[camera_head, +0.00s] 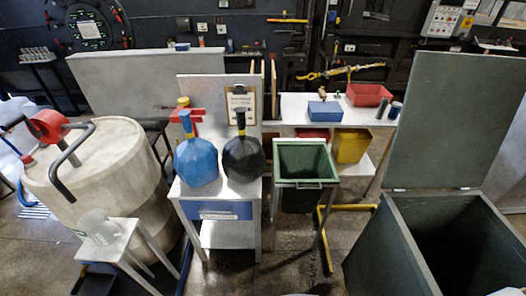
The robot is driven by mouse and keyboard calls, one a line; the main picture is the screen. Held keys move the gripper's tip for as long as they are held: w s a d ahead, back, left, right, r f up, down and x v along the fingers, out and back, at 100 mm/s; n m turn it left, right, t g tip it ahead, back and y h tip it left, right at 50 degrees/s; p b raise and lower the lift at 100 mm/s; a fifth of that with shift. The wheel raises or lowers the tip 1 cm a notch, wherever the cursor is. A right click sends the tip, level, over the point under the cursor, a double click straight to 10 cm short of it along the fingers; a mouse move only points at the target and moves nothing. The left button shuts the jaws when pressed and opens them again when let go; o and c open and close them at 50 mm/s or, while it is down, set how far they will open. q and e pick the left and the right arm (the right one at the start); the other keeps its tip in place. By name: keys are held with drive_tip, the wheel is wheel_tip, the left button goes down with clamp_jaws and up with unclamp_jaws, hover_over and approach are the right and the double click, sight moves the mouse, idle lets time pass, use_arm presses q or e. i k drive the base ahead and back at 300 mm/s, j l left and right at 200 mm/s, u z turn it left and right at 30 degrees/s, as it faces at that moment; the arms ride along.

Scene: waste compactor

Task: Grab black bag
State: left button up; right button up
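The black bag (243,160) stands upright on a small metal table (222,190). Its neck is gathered and tied with a yellow band, and the dark twisted top points up. A blue bag (196,162) of the same shape, also with a yellow band, stands close to its left. Neither of my grippers can be made out in the head view, and nothing is seen holding the black bag.
A green bin (304,180) stands right of the table. A large green container (385,245) with its lid (455,120) raised is at the right. A big pale drum (95,165) is at the left. A clipboard (241,105) is behind the bags.

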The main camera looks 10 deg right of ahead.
sight(243, 160)
drive_tip(key=i+z, duration=0.35)
drive_tip(key=i, duration=0.55)
